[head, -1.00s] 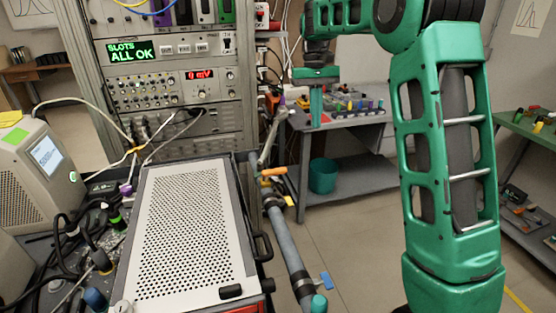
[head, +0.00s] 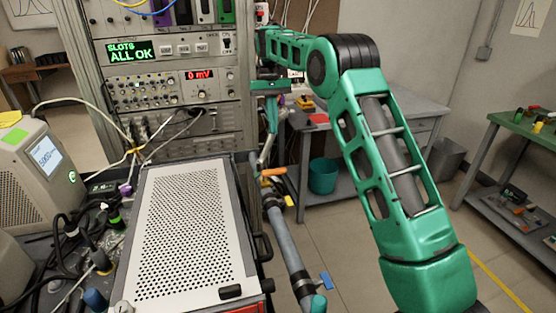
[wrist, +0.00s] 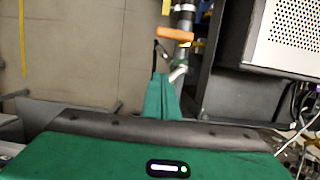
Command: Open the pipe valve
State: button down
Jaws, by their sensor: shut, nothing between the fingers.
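A grey pipe (head: 287,240) runs beside the perforated box, with an orange valve handle (head: 273,172) near its upper end and a blue handle (head: 327,281) near its lower end. The orange handle (wrist: 174,34) also shows in the wrist view, crosswise over the pipe. My green gripper (head: 270,128) points down above and behind the orange handle, close to the equipment rack. In the wrist view the fingers (wrist: 160,80) are together and empty, just below the orange handle in the picture and seemingly apart from it.
The perforated box (head: 187,230) stands left of the pipe, with a black side handle. The equipment rack (head: 170,90) rises behind. A grey workbench (head: 365,115) with a teal bin (head: 323,176) stands farther back. The floor right of the pipe is clear.

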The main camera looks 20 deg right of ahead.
aim_at(274, 172)
jog(key=shift+s+f, duration=1.1)
jog(key=shift+f, duration=0.5)
jog(key=shift+s+f, duration=1.05)
jog(key=shift+f, duration=0.55)
jog(key=shift+s+f, duration=1.1)
jog(key=shift+f, duration=0.5)
